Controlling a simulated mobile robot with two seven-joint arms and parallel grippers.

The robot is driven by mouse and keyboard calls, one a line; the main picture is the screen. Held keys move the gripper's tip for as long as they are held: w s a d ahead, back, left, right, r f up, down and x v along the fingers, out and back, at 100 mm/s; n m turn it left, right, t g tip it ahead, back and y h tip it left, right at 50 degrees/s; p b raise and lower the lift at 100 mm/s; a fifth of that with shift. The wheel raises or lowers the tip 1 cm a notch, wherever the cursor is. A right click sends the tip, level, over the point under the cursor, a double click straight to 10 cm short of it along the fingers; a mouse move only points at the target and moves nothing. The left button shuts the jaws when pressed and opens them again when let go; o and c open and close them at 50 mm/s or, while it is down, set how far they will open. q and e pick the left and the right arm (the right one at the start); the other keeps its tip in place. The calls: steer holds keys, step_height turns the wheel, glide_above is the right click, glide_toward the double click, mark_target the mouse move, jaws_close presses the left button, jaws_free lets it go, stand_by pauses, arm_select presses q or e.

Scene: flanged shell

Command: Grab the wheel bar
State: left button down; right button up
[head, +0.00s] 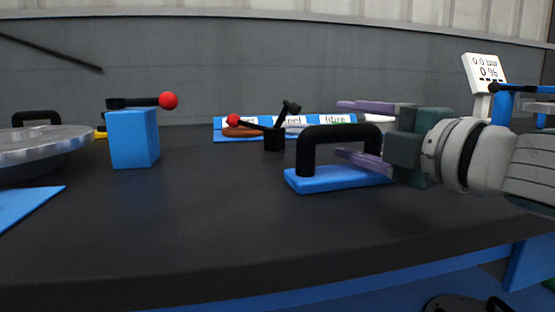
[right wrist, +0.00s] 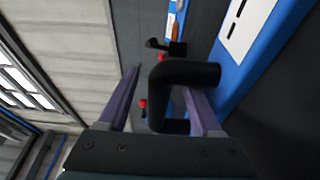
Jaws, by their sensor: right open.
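The wheel bar, which I take to be the black U-shaped handle (head: 308,150), stands upright on a blue base plate (head: 325,180) on the dark table, right of centre in the head view. My right gripper (head: 342,128) comes in from the right with its purple fingers open. One finger is above the handle's top bar and the other is below it, at the handle's opening. In the right wrist view the black handle (right wrist: 157,98) shows between the spread fingers, partly in front of the right finger. I cannot tell whether a finger touches it. My left gripper is not in view.
A blue block (head: 133,140) with a red-knobbed lever stands left. A grey metal disc (head: 40,148) is at the far left. Behind the handle are a black red-knobbed lever (head: 273,140) and a blue labelled tray (head: 228,134). A white display (head: 484,72) stands right.

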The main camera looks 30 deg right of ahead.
steer(key=shift+w+a, duration=0.15)
steer(key=shift+w, duration=1.45)
jaws_close()
steer(key=shift+r, duration=0.15)
